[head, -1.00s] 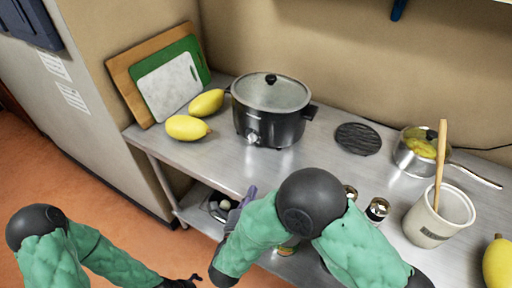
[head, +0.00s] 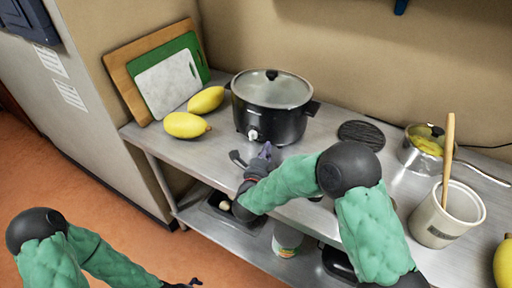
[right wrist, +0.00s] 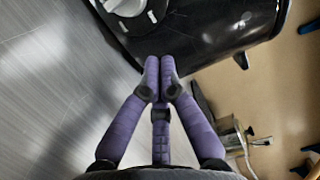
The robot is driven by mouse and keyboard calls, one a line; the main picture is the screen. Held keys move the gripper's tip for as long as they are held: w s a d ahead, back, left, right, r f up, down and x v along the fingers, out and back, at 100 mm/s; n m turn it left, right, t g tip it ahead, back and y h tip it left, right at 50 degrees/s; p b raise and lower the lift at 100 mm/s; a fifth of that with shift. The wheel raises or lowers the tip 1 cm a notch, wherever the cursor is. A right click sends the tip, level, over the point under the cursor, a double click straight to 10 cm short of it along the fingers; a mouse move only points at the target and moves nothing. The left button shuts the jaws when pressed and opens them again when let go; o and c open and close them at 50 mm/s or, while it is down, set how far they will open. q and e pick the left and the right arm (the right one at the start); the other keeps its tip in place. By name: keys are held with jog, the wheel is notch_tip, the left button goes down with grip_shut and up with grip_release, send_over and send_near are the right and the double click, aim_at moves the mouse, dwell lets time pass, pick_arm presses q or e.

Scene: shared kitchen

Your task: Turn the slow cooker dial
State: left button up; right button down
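The slow cooker (head: 285,125) is black with a glass lid and stands on the steel counter. Its light round dial (head: 253,135) is on the front, low down. The dial (right wrist: 125,5) is cut off at the top edge of the right wrist view, beside the black body. My right gripper (head: 252,157) is just in front of the cooker and below the dial, apart from it. My left gripper (head: 188,284) is low at the bottom edge, mostly cut off.
Two yellow fruits (head: 186,125) and cutting boards (head: 168,85) are left of the cooker. A black trivet (head: 361,133), a pot (head: 423,152) and a white crock (head: 447,217) with a wooden utensil stand to the right. A lower shelf holds a can (head: 287,240).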

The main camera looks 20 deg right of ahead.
aim_at(257, 137)
jog(key=shift+w+a+b, duration=0.45)
jog(key=shift+w+a, duration=0.9)
jog(key=shift+w, duration=0.15)
jog(key=shift+w+a+f+b, duration=0.15)
jog(key=shift+b, duration=0.15)
jog(key=shift+w+a+b, duration=0.1)
jog(key=shift+w+b, duration=0.05)
jog(key=shift+b, duration=0.2)
